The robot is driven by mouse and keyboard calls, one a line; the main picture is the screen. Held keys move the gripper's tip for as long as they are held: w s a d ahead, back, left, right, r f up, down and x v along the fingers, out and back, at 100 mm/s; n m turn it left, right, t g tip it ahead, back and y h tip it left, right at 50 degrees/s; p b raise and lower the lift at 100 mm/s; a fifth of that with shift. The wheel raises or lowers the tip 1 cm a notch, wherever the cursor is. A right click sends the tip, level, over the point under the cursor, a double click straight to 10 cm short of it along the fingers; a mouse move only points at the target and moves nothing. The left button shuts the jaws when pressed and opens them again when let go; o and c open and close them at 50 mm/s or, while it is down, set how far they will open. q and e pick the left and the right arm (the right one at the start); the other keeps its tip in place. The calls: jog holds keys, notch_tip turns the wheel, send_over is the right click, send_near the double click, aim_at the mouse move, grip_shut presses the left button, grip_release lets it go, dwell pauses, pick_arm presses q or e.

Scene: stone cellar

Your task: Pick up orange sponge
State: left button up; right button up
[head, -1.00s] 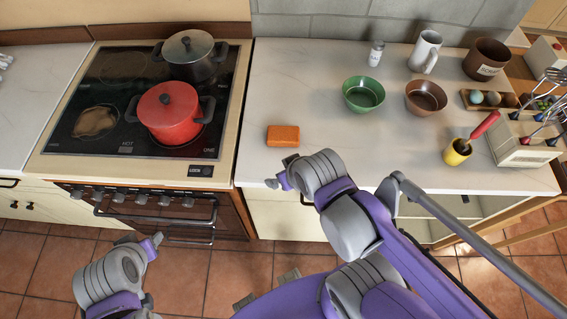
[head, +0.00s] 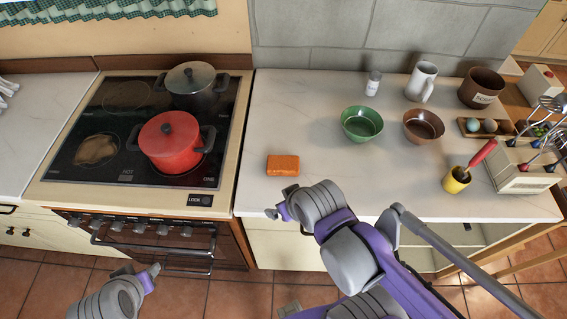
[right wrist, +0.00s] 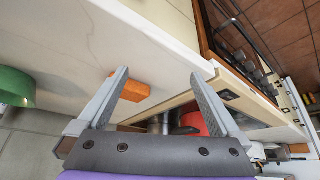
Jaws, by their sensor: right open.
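The orange sponge (head: 283,165) is a small block lying flat on the pale counter (head: 310,123), right of the stove and near the front edge. My right gripper (head: 280,212) is at the counter's front edge, on the near side of the sponge and apart from it. In the right wrist view the sponge (right wrist: 134,90) shows beside the left finger, which partly overlaps it; the fingers of the right gripper (right wrist: 160,74) are spread wide with nothing held. My left gripper (head: 150,275) is low at the left, in front of the stove; its jaws are too unclear to read.
A red pot (head: 170,143) and a dark pot (head: 193,88) stand on the stove (head: 120,180). A green bowl (head: 361,124), a brown bowl (head: 423,126) and a yellow cup (head: 456,180) with a red-handled tool stand right of the sponge. The counter around the sponge is clear.

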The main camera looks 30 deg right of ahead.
jog(key=m+g+y+b, duration=0.1)
jog(key=m+g+b, duration=0.35)
jog(key=m, duration=1.95)
send_near(283, 163)
jog(key=f, duration=0.3)
jog(key=shift+w+d+f+g, duration=0.15)
jog(key=shift+w+g, duration=0.05)
jog(key=shift+g, duration=0.05)
jog(key=shift+w+a+f, duration=0.15)
jog(key=shift+f, duration=0.75)
jog(key=shift+w+a+f, duration=0.15)
jog(key=shift+f, duration=0.75)
jog(key=shift+w+a+f, duration=0.1)
jog(key=shift+a+f, duration=0.1)
jog(key=shift+f, duration=0.7)
pick_arm(q)
notch_tip(283, 163, down, 6)
jog(key=s, duration=0.2)
jog(key=shift+s+r, duration=0.1)
